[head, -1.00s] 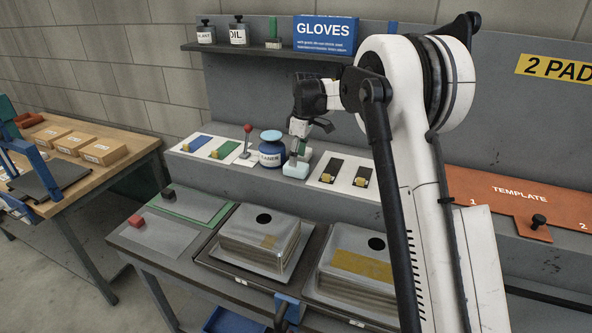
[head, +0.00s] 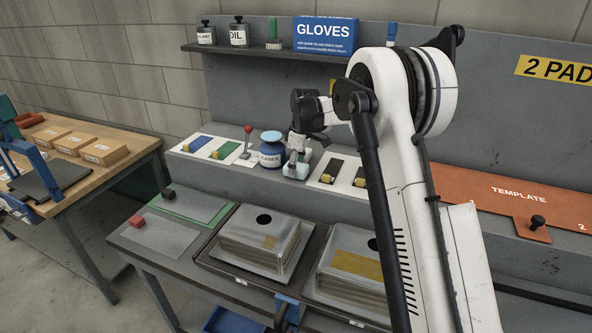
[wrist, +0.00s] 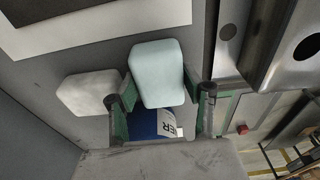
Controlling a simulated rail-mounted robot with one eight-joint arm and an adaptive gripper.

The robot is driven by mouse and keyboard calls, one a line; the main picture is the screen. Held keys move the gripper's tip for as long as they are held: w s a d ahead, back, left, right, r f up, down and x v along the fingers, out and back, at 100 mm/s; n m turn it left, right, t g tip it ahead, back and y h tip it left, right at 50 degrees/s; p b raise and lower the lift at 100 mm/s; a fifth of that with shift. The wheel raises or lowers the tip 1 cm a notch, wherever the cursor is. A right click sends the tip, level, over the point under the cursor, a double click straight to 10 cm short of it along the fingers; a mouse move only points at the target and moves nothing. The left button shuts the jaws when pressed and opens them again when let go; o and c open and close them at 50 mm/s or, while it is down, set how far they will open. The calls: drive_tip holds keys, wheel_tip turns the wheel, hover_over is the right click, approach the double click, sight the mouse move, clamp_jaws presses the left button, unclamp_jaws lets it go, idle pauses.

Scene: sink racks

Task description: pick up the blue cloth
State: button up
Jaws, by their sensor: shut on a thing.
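The blue cloth (wrist: 157,72) looks like a pale blue, rounded pad. In the wrist view it sits between the green-lined fingers of my gripper (head: 298,160), which is shut on it. In the head view my gripper is low over the grey ledge, beside the blue cleaner bottle (head: 271,150), and mostly hides the cloth. I cannot tell whether the cloth is clear of the ledge. A whitish pad (wrist: 90,93) lies next to it in the wrist view.
A red-knobbed lever (head: 247,130) stands left of the bottle. Metal sinks (head: 258,240) are in front; a shelf (head: 270,50) is above.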

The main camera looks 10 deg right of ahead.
drive_tip(key=shift+r, duration=0.5)
drive_tip(key=r, duration=0.3)
drive_tip(key=shift+s+a+r+b, duration=0.2)
drive_tip(key=shift+a+r+b, duration=0.05)
drive_tip(key=shift+a+b, duration=0.1)
drive_tip(key=s+a+r+b, duration=0.1)
drive_tip(key=s+a+r, duration=0.4)
drive_tip(key=a, duration=0.4)
drive_tip(key=shift+a+r, duration=0.35)
drive_tip(key=shift+r, duration=0.45)
drive_tip(key=o, duration=0.5)
drive_tip(key=c, duration=0.4)
drive_tip(key=shift+o, duration=0.2)
